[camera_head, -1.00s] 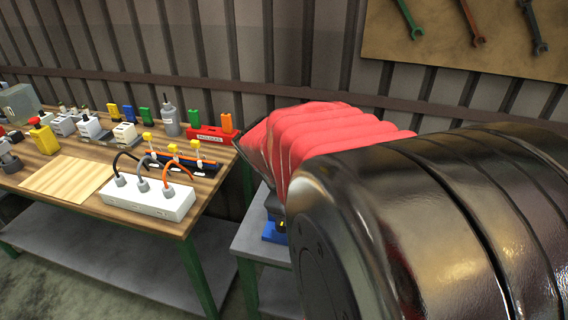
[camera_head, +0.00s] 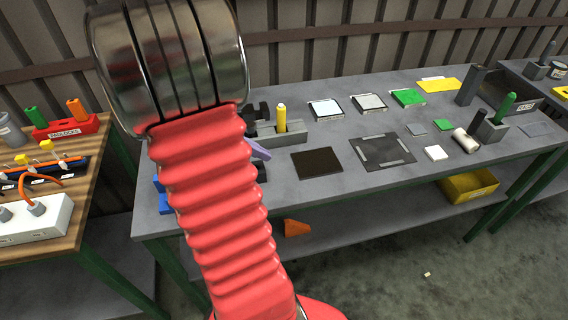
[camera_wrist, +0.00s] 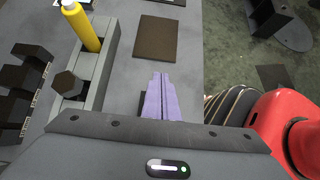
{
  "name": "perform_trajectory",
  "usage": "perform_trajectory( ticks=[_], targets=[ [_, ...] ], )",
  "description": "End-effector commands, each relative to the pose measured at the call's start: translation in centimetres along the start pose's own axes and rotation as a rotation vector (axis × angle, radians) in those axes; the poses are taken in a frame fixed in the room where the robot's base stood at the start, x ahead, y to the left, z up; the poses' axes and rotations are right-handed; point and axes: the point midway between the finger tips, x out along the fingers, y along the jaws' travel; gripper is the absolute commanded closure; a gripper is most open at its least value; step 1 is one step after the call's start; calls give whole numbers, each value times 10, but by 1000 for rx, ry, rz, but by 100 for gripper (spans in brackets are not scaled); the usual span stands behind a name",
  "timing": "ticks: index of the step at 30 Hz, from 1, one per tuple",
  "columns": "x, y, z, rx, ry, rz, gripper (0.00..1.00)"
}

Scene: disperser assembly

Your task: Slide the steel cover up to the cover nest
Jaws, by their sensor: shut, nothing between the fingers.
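My gripper shows in the wrist view as two purple fingers (camera_wrist: 160,98) pressed together, shut and empty, above the grey bench. In the head view only a purple piece of it (camera_head: 260,149) shows beside my arm. A dark mat with light corner marks (camera_head: 383,164) lies mid-bench; I cannot tell if it is the cover nest. Flat pale plates in dark frames (camera_head: 325,109) (camera_head: 369,102) lie at the back. A small grey plate (camera_head: 416,130) lies right of the mat. I cannot tell which piece is the steel cover.
A plain dark brown pad (camera_head: 317,162) lies near the front edge; it also shows in the wrist view (camera_wrist: 156,37). A grey holder (camera_wrist: 98,72) with a yellow-handled tool (camera_wrist: 82,27) stands left of my fingers. A white block (camera_head: 435,153) and an upright cylinder stand (camera_head: 491,130) are farther right.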

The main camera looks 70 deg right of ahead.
Motion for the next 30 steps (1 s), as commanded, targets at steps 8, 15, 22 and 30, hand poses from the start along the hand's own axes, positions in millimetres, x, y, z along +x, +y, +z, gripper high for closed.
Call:
perform_trajectory(
  ticks=[8, 15, 22, 30],
  targets=[
    [15, -1, 0, 1, 0, -3, 100],
    [50, -1, 0, 0, 0, -4, 100],
    [83, -1, 0, 0, 0, -4, 100],
    [100, 0, 0, 1, 0, -1, 100]
  ],
)
